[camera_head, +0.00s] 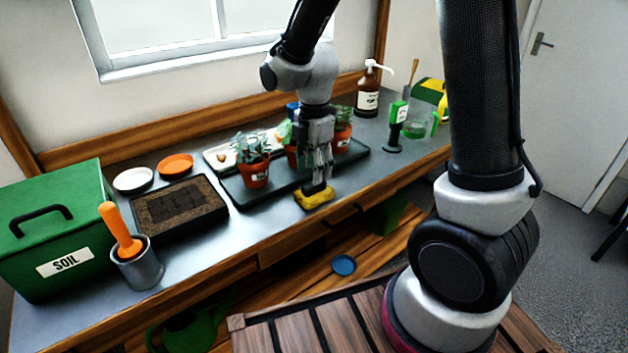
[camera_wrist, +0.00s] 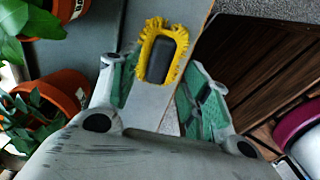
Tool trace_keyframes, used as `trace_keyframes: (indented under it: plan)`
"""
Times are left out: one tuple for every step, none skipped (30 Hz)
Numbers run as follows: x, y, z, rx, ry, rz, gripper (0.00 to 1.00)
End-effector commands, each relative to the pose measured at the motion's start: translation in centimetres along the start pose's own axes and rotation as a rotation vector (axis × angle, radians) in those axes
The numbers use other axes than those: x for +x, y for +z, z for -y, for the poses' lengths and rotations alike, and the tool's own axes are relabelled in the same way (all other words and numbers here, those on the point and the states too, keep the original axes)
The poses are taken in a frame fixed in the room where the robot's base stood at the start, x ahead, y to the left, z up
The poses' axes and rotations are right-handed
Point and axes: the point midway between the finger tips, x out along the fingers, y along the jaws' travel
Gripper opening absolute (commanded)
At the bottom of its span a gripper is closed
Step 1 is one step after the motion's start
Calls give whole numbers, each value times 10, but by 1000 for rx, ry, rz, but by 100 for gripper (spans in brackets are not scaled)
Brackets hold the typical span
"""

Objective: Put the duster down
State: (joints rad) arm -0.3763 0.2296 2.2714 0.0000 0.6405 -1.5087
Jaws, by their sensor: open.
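The duster (camera_head: 315,197) has a yellow fringe and a dark body. It lies on the grey bench top near its front edge, in front of the plant tray. In the wrist view the duster (camera_wrist: 163,54) shows from above, between and beyond the fingertips. My gripper (camera_head: 318,180) points down just above the duster. In the wrist view my gripper (camera_wrist: 160,85) is open, with green pads apart on either side and nothing between them that I can see. Whether a finger still touches the duster's fringe cannot be told.
A black tray (camera_head: 240,190) with potted plants (camera_head: 254,176) stands close behind. A brown seed tray (camera_head: 180,210), a green soil box (camera_head: 60,225) and a grey pot with an orange-handled tool (camera_head: 138,267) are to the left. The bench's front edge (camera_head: 290,245) is near the duster.

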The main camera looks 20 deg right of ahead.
Motion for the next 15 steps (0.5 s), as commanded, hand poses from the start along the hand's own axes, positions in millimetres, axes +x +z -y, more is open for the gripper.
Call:
trace_keyframes:
  plan:
    - [-14, 0, -1, 0, 6, 0, 48]
    - [-20, 0, -1, 0, 7, 0, 48]
    - [-29, 0, -1, 0, 5, 0, 48]
    - [-35, 0, -1, 0, 6, 0, 48]
    - [-41, 0, -1, 0, 5, 0, 48]
    - [-48, 0, 0, 0, 4, 0, 48]
    - [-53, 0, -1, 0, 4, 0, 48]
    - [-57, 0, 0, 0, 3, 0, 48]
    - [-62, 0, -1, 0, 3, 0, 48]
    - [-65, 0, -1, 0, 2, 0, 48]
    - [-67, 0, 0, 0, 1, 0, 48]
    - [-70, 0, 0, 0, 1, 0, 48]
    - [-71, 0, 0, 0, 1, 0, 48]
    - [-72, 0, 0, 0, 1, 0, 48]
    - [-73, 0, 0, 0, 0, 0, 48]
